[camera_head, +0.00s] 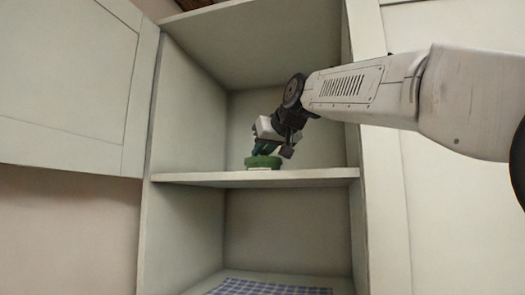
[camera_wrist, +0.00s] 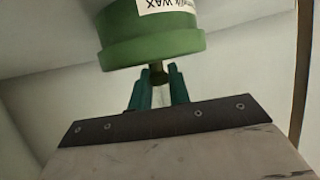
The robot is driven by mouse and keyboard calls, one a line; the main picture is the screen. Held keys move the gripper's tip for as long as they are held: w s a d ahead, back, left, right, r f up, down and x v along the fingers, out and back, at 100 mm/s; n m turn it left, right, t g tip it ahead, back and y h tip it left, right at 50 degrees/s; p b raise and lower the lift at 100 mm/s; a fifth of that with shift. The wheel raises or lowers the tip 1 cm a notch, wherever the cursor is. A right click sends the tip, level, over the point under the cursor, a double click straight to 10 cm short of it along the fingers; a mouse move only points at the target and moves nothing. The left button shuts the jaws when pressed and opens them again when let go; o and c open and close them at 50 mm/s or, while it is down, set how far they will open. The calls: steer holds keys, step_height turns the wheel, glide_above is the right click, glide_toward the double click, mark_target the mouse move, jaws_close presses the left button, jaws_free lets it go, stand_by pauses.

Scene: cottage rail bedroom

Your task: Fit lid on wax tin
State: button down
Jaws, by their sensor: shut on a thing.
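The green wax tin (camera_wrist: 118,20) stands on the cupboard's middle shelf, with a white label lettered WAX. In the head view its pale label (camera_head: 262,168) shows low, near the shelf edge. The green lid (camera_wrist: 152,47) is a wider round band against the tin, also visible in the head view (camera_head: 263,161). I see no clear gap between them, but cannot tell whether the lid is fully seated. My gripper (camera_wrist: 159,82) has teal fingers shut on the lid's small dark knob (camera_wrist: 158,68). In the head view my gripper (camera_head: 262,150) reaches down from the upper right.
The middle shelf (camera_head: 320,174) is otherwise bare around the tin. Side walls close the cupboard left and right, with another board above. The cupboard door (camera_head: 75,85) stands open at left. A blue checked cloth (camera_head: 265,288) lies in the lower compartment.

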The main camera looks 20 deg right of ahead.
steer(key=shift+f, duration=0.5)
stand_by(1.1)
steer(key=c, duration=1.2)
jaws_free()
steer(key=shift+c, duration=0.2)
steer(key=shift+s, duration=0.1)
steer(key=v, duration=0.7)
steer(key=shift+s+d+r, duration=0.1)
steer(key=shift+s+r, duration=0.05)
steer(key=shift+s, duration=0.1)
